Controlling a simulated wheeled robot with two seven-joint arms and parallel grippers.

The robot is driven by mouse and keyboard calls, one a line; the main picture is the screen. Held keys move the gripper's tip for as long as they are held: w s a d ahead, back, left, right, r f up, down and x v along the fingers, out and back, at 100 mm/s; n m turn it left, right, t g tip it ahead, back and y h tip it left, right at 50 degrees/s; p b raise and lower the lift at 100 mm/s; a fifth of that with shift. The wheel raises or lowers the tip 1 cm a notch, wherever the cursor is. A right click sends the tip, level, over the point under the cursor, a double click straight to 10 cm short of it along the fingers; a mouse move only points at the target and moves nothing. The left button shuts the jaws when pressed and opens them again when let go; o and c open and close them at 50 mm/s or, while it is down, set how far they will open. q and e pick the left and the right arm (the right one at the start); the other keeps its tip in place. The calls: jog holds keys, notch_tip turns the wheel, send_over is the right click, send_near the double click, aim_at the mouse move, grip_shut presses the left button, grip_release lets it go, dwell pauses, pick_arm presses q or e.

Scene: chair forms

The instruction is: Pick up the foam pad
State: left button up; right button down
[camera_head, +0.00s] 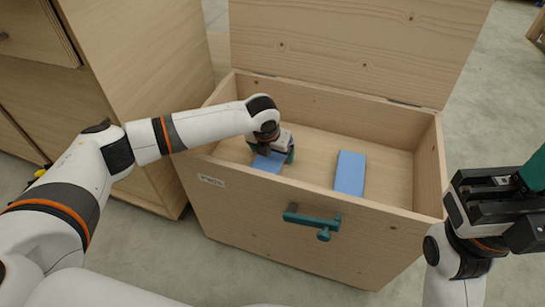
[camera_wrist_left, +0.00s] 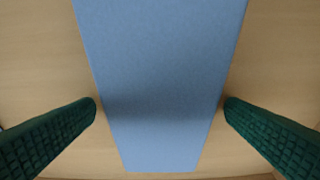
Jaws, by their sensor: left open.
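Two blue foam pads lie in the open wooden chest (camera_head: 228,171). The left pad (camera_head: 263,164) is partly hidden under my left gripper (camera_head: 275,156). The right pad (camera_head: 350,173) lies apart from it, near the chest's middle, with nothing over it. In the left wrist view the pad under the gripper (camera_wrist_left: 165,65) runs between two green ribbed fingers, one beside each long edge. The left gripper (camera_wrist_left: 160,108) is open around the pad. My right gripper (camera_head: 515,192) is at the right edge outside the chest, partly cut off, its opening unclear.
The chest lid (camera_head: 350,40) stands raised at the back. A teal handle (camera_head: 312,220) sticks out of the chest's front wall. A wooden cabinet (camera_head: 130,70) stands close on the left. Bare chest floor shows between and around the pads.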

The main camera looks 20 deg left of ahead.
pick_arm(q)
jog(key=c, duration=1)
jog(key=shift+r, duration=0.1)
jog(key=shift+c, duration=0.2)
